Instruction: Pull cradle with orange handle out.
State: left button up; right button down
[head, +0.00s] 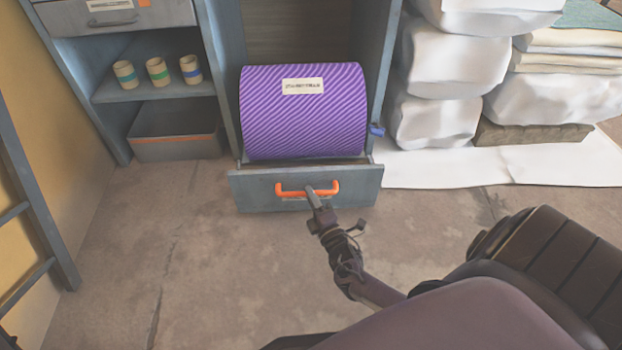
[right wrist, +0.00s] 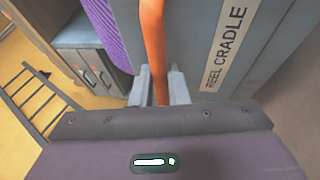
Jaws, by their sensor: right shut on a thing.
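The grey cradle (head: 250,192) is a low drawer-like box at the foot of the cabinet, with an orange handle (head: 292,189) across its front. A large purple striped roll (head: 300,120) with a white label sits in it. My right gripper (head: 311,193) reaches the handle from the front and is shut on it. In the right wrist view the orange handle (right wrist: 153,45) runs between the two fingers (right wrist: 160,88), beside a plate reading "REEL CRADLE" (right wrist: 228,45). My left gripper is not in view.
Shelves at left hold three striped cups (head: 158,72) above a grey bin (head: 178,130). White wrapped bundles (head: 450,60) are stacked at right, with a white sheet (head: 500,166) on the floor. A ladder (head: 30,200) stands at far left. The floor before the cradle is clear.

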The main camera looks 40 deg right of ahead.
jog(key=shift+s+a, duration=0.4)
jog(key=shift+s, duration=0.2)
jog(key=c, duration=1.4)
grip_release()
